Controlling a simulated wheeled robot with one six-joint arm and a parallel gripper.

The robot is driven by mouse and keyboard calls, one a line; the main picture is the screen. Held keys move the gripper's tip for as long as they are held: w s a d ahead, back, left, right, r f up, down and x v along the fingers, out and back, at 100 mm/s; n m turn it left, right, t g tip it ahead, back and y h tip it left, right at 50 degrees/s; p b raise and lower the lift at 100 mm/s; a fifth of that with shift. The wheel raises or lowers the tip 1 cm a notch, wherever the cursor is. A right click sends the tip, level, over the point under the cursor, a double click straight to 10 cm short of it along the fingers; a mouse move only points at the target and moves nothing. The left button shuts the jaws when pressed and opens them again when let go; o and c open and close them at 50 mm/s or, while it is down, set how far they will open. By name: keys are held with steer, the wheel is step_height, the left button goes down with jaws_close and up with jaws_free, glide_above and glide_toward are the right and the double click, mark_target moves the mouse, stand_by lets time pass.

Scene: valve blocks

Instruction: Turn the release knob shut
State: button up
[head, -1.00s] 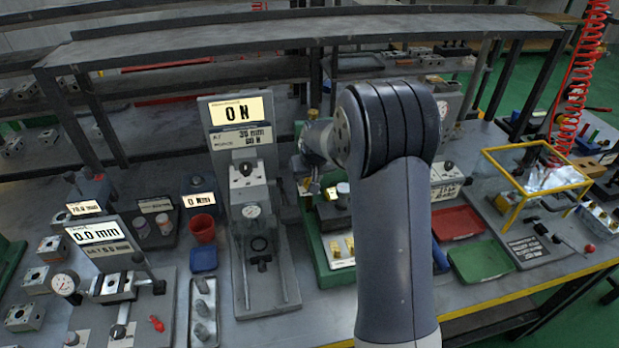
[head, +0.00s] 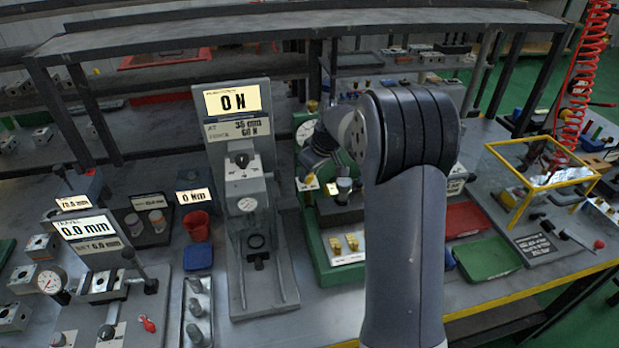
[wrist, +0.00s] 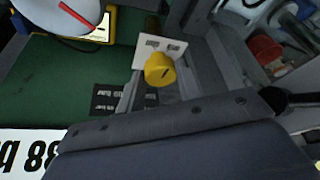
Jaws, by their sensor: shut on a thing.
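My gripper (head: 314,163) is shut on the knob, at the left side of the green-framed valve fixture (head: 322,262). In the head view my wrist covers most of that spot, and the jaws are hard to make out. The knob's exact angle cannot be read.
A grey press with a 0 N display (head: 233,101) stands close to the left, with a black ball knob (head: 242,160). A red cup (head: 198,226) stands further left. A red tray (head: 468,218) and a green tray (head: 488,258) lie to the right.

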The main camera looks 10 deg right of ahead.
steer(key=n, duration=0.2)
steer(key=n+y+b, duration=0.1)
steer(key=shift+w+d+n+g, duration=0.15)
steer(key=shift+d+n+g, duration=0.05)
steer(key=shift+n+g, duration=0.2)
steer(key=shift+w+n+g+y, duration=0.15)
steer(key=shift+n+g, duration=0.2)
steer(key=shift+n, duration=0.6)
steer(key=shift+n+g+y, duration=0.15)
steer(key=shift+n+g, duration=0.2)
steer(key=shift+n, duration=0.9)
steer(key=o, duration=1)
steer(key=shift+c, duration=0.2)
steer(key=v, duration=1.1)
steer(key=shift+b, duration=0.45)
steer(key=shift+w+f, duration=0.1)
steer(key=shift+f, duration=0.1)
